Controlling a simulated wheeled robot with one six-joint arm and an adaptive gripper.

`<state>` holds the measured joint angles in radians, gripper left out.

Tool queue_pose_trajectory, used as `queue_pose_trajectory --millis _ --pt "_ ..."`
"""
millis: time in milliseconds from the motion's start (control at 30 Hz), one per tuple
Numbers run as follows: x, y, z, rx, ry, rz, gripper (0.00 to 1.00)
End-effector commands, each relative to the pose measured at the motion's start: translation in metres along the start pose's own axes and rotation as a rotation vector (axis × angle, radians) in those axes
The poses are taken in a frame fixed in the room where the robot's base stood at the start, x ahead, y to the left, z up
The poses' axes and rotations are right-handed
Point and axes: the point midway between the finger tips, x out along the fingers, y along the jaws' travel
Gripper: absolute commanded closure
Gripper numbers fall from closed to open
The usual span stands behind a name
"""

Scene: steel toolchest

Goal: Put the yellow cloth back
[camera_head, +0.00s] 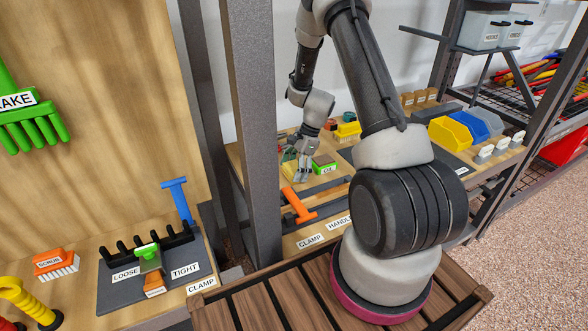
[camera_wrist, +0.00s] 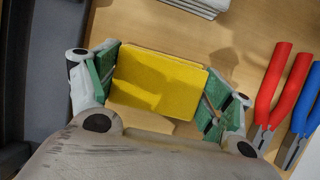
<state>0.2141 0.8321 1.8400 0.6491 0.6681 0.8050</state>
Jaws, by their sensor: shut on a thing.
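The yellow cloth (camera_wrist: 155,82) is a flat folded rectangle in the wrist view. My gripper (camera_wrist: 160,85) is shut on it, with the green finger pads against its left and right edges. In the head view, my gripper (camera_head: 303,168) is low over the wooden bench behind the dark post. A small yellow patch (camera_head: 289,170) beside the fingers seems to be the cloth. I cannot tell whether the cloth touches the bench.
Red pliers (camera_wrist: 272,90) and blue pliers (camera_wrist: 300,110) lie right of my gripper, and a pale stack (camera_wrist: 200,5) is above. A green labelled block (camera_head: 324,164) is close by. The dark post (camera_head: 252,120) and orange clamp (camera_head: 297,205) stand nearer.

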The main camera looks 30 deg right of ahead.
Motion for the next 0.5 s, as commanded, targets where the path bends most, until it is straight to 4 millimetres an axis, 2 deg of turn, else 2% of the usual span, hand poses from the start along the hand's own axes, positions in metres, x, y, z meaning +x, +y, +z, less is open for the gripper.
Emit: queue_pose_trajectory --millis 33,133,500 --pt "0.0013 0.0000 -0.0006 0.000 0.000 0.000 0.18" --pt "0.0009 0.0000 -0.0004 0.000 0.000 0.000 0.00" --pt "0.0002 0.0000 -0.0001 0.000 0.000 0.000 0.00"
